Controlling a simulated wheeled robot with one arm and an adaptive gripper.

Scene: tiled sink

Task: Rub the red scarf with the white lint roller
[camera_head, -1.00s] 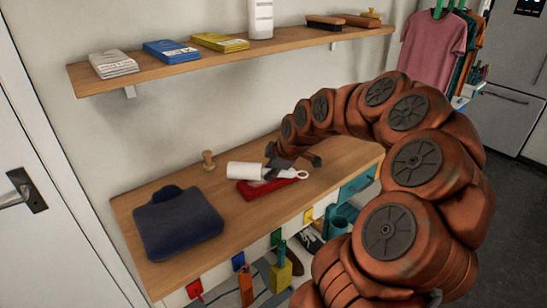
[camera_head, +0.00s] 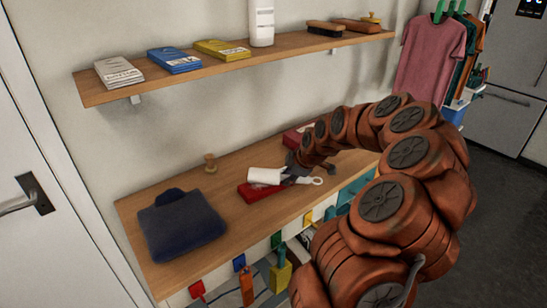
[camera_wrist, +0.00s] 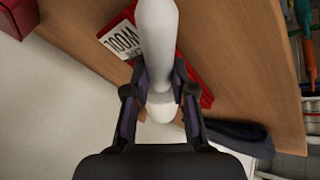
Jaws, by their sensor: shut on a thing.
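The white lint roller (camera_head: 264,175) is held lying over the red scarf (camera_head: 255,193), which is folded on the wooden bench. Its handle, with a ring at the end, sticks out to the right. My gripper (camera_head: 293,169) is shut on the lint roller. In the wrist view the roller (camera_wrist: 157,35) stands between the two fingers of my gripper (camera_wrist: 160,85). The scarf, partly hidden behind the roller and fingers, shows red edges and a white WOOL label (camera_wrist: 122,42). I cannot tell whether the roller touches the cloth.
Another red item (camera_head: 296,136) lies behind my arm. The upper shelf (camera_head: 130,90) holds packets and a white bottle (camera_head: 261,22).

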